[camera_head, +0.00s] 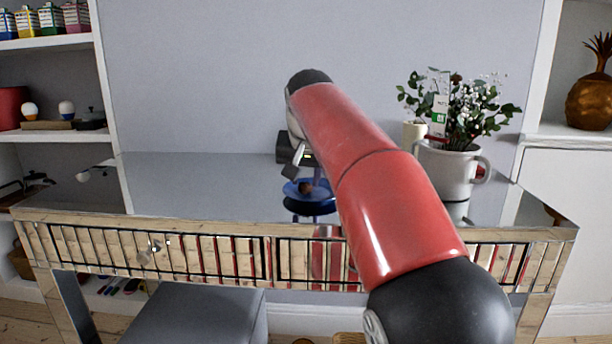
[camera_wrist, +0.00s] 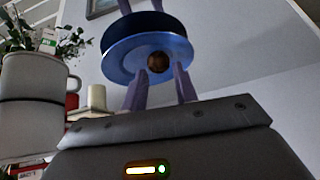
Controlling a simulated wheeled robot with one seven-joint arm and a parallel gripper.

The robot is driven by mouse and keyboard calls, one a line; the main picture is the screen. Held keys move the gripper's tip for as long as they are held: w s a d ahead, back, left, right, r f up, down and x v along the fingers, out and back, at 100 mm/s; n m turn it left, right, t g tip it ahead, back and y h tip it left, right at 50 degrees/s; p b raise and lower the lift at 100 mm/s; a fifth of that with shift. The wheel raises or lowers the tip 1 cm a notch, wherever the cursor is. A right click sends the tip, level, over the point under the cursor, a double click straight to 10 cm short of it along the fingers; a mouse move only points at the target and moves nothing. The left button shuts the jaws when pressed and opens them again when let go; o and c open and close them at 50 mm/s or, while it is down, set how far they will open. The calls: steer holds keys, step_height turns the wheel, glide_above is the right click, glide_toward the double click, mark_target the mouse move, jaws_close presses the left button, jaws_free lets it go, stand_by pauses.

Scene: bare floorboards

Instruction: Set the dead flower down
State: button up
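A small brown round thing (camera_wrist: 157,63), perhaps the head of the dead flower, shows against a blue dish (camera_wrist: 117,62) in the wrist view. No stem shows. In the head view the brown thing (camera_head: 305,187) appears over the blue dish (camera_head: 321,195) on the mirror-topped table (camera_head: 200,190). My gripper (camera_wrist: 160,70) points at the dish, its two purple fingers apart on either side of the brown thing, with a gap seen at the right finger. In the head view my red arm partly hides the gripper.
A white pot (camera_head: 447,169) with a leafy plant and a pale candle (camera_head: 414,134) stand at the table's right. The table's left half is mostly clear and reflective. A slatted edge (camera_head: 180,255) runs along its front. A grey box (camera_head: 195,315) stands below.

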steer(key=shift+o, duration=0.7)
steer(key=shift+r, duration=0.35)
steer(key=p+v, duration=0.2)
steer(key=v, duration=0.9)
steer(key=shift+s+r+p, duration=0.25)
steer(key=shift+p, duration=0.15)
steer(key=shift+d, duration=0.15)
